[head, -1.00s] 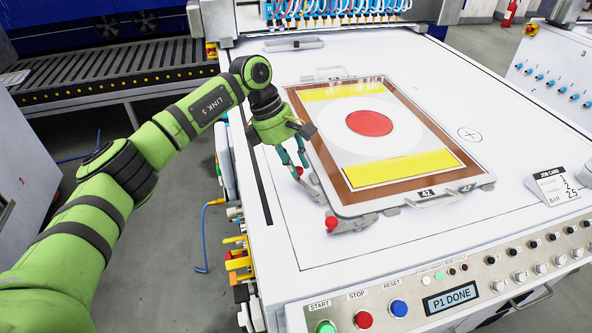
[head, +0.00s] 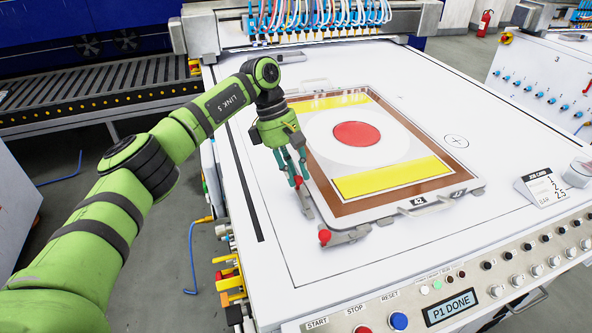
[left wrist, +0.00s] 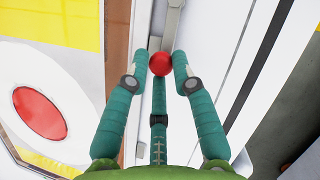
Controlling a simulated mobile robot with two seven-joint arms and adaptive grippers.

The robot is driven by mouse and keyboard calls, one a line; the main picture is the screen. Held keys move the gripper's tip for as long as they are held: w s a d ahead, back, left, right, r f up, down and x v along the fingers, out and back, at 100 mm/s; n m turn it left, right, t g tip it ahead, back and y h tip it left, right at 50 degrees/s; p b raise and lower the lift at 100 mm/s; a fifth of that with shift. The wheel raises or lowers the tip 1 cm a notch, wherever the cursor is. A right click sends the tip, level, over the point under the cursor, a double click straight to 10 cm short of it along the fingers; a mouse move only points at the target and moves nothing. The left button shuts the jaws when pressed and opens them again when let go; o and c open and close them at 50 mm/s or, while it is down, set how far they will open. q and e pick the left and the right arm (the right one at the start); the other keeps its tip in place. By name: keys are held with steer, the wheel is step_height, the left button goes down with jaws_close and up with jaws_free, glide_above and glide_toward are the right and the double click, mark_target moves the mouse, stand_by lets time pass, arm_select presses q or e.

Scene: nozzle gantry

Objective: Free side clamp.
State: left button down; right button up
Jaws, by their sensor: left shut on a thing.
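The side clamp (head: 307,205) is a grey metal lever with a red knob (head: 297,181), on the left edge of the framed pallet (head: 357,207). My left gripper (head: 297,178) points down at this clamp. In the left wrist view its teal fingers (left wrist: 160,62) are shut on the red knob (left wrist: 160,66), with the grey clamp bar (left wrist: 170,28) running beyond it. The knob's far side and part of the clamp are hidden by the fingers. My right gripper is in neither view.
A second clamp with a red knob (head: 324,236) sits at the pallet's front-left corner, close to my gripper. The nozzle gantry (head: 320,20) stands behind. A control panel (head: 450,290) runs along the front.

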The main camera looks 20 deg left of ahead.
arm_select(q)
steer(key=shift+s+d+f, duration=0.1)
steer(key=shift+d+f, duration=0.05)
steer(key=c, duration=1.1)
jaws_free()
steer(key=shift+r, duration=0.25)
steer(key=v, duration=1.1)
steer(key=shift+r, duration=0.35)
